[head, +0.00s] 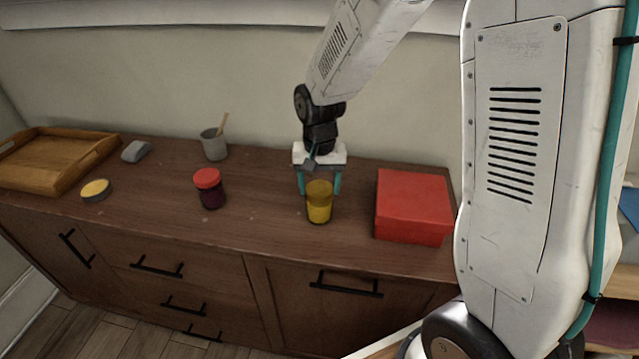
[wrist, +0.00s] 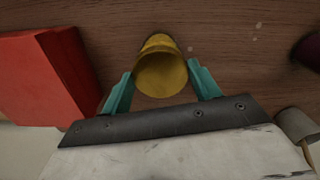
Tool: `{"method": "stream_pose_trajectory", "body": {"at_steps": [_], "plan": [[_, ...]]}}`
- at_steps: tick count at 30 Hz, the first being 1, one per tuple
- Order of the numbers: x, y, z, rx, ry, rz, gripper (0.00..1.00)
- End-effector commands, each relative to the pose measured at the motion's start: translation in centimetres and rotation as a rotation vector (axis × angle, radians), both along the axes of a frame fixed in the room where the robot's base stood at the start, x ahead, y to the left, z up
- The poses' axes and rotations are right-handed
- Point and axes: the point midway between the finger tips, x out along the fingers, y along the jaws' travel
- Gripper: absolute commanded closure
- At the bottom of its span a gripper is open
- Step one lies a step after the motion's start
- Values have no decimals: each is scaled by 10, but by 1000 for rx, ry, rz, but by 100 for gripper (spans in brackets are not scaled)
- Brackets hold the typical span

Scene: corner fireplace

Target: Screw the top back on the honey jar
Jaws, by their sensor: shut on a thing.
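The honey jar (head: 319,212) stands upright on the wooden cabinet top, left of the red box, with bright yellow contents. A darker gold round top (head: 319,188) is at its upper end. In the wrist view this top (wrist: 162,76) faces me as a plain gold disc, with part of the brighter jar (wrist: 158,42) beyond it. My gripper (head: 319,187) points down over the jar, its teal fingers on either side of the top and shut on it. I cannot tell whether the top is threaded on or only resting on the jar.
A red box (head: 412,205) stands close on the right. A dark jar with a red lid (head: 209,188), a grey cup with a stick (head: 214,146), a yellow-topped round tin (head: 96,190), a grey object (head: 136,151) and a wooden tray (head: 105,152) are leftward.

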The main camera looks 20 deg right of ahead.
Motion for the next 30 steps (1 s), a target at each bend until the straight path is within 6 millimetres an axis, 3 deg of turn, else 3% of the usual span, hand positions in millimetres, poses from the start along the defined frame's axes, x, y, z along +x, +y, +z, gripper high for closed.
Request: {"method": "stream_pose_trajectory", "body": {"at_steps": [5,12,22,30], "plan": [[0,0,-1,0,0,-22,62],[0,0,-1,0,0,-244,62],[0,0,-1,0,1,-283,62],[0,0,-1,-1,1,-515,62]]}}
